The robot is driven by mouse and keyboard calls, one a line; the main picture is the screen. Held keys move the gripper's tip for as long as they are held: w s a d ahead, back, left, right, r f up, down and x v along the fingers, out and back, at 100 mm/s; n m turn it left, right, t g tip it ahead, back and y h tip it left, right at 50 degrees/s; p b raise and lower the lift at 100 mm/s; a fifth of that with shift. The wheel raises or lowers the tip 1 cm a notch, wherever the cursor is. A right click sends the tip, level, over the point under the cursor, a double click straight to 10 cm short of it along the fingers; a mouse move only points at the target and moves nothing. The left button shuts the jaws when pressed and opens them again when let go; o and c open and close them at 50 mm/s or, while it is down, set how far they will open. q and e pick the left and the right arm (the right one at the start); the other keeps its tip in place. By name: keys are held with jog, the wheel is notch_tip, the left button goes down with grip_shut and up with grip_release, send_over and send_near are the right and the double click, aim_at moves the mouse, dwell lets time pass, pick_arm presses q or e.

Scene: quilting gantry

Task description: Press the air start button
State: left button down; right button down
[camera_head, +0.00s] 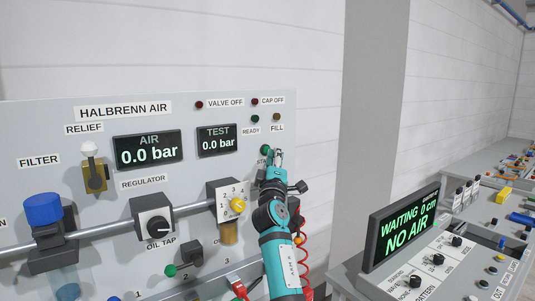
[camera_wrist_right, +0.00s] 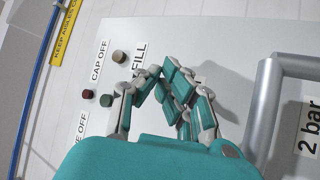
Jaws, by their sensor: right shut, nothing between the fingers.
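The green air start button (camera_head: 265,150) is on the grey Halbrenn Air panel, just above a label of which only "STA" shows. My right gripper (camera_head: 276,154) is in front of the panel, its fingertips just right of the button in the head view. Whether they touch the panel is unclear. In the right wrist view, the fingers of this gripper (camera_wrist_right: 152,74) are shut, empty, and point at the panel (camera_wrist_right: 235,55); the button cannot be made out there. My left gripper is not in view.
The AIR display (camera_head: 148,149) and TEST display (camera_head: 217,141) both read 0.0 bar. A numbered yellow-knob selector (camera_head: 237,206) sits left of my right arm. A grey pipe (camera_wrist_right: 268,110) stands close to the fingers. A "WAITING 0 cm NO AIR" screen (camera_head: 402,228) is at right.

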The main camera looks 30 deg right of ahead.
jog(key=shift+w+b, duration=0.4)
jog(key=shift+b, duration=0.3)
dwell(0.7)
jog(key=shift+s, duration=0.1)
jog(key=shift+s+p, duration=0.8)
jog(key=shift+p, duration=0.1)
jog(key=s+p, duration=0.4)
jog(key=s, duration=0.1)
jog(key=shift+d, duration=0.2)
